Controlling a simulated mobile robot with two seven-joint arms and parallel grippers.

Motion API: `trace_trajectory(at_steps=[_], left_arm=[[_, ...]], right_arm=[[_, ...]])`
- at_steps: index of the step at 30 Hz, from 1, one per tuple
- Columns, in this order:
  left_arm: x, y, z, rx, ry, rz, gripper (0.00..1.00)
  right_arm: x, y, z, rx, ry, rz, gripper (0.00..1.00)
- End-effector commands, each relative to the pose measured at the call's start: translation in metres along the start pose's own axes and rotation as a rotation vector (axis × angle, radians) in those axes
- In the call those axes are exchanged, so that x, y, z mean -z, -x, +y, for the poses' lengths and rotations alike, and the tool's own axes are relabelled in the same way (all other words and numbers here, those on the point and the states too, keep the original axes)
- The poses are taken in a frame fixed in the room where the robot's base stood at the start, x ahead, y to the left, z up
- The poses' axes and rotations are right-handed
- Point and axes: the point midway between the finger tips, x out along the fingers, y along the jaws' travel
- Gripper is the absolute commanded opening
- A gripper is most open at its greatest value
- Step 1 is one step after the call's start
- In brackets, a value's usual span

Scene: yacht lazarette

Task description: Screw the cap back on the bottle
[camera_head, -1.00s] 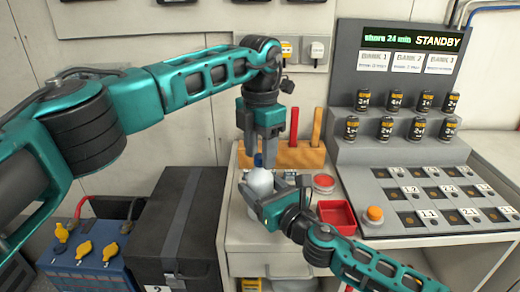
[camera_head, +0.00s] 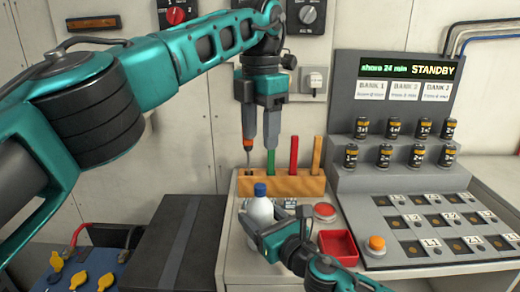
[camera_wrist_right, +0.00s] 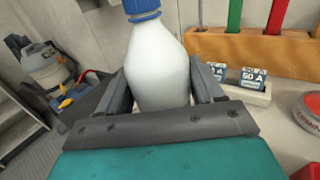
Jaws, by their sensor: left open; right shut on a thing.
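The white bottle (camera_head: 261,210) stands upright on the counter, and its body also shows in the right wrist view (camera_wrist_right: 158,65). The blue cap (camera_head: 260,189) sits on top of its neck; it also shows at the top edge of the right wrist view (camera_wrist_right: 142,9), partly cut off. How tight it is cannot be told. My right gripper (camera_head: 264,228) is shut on the bottle's body, one finger on each side. My left gripper (camera_head: 260,145) is open and empty, pointing down above the cap and clear of it.
Behind the bottle stands a wooden rack (camera_head: 285,184) with upright tools, close behind my left fingertips. A black case (camera_head: 150,240) stands left of the counter.

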Motion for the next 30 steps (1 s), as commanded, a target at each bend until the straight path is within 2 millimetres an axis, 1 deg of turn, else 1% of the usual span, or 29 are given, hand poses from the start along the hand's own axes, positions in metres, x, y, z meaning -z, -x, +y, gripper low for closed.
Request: trace_trajectory(at_steps=[1, 4, 14, 15, 23, 30], left_arm=[[0.0000, 0.0040, -0.0001, 0.000, 0.002, -0.001, 0.55], [0.0002, 0.0076, -0.0005, 0.001, 0.000, 0.000, 0.55], [0.0004, 0.0091, -0.0003, 0.001, 0.000, 0.000, 0.55], [0.0004, 0.0091, -0.0003, 0.001, 0.000, 0.000, 0.55], [0.0004, 0.0089, -0.0001, 0.001, 0.000, 0.000, 0.55], [0.0004, 0.0089, -0.0001, 0.001, 0.001, 0.000, 0.55]], right_arm=[[0.0004, 0.0001, 0.0000, 0.000, 0.000, 0.001, 0.00], [0.0004, 0.0001, 0.0000, 0.000, 0.000, 0.001, 0.00], [0.0003, 0.0000, 0.0000, 0.000, 0.000, 0.001, 0.00], [0.0003, 0.0000, 0.0000, 0.000, 0.000, 0.001, 0.71], [0.0001, 0.0000, 0.0000, 0.000, 0.000, 0.000, 0.95], [0.0000, 0.0003, 0.0000, 0.000, 0.000, 0.000, 0.96]])
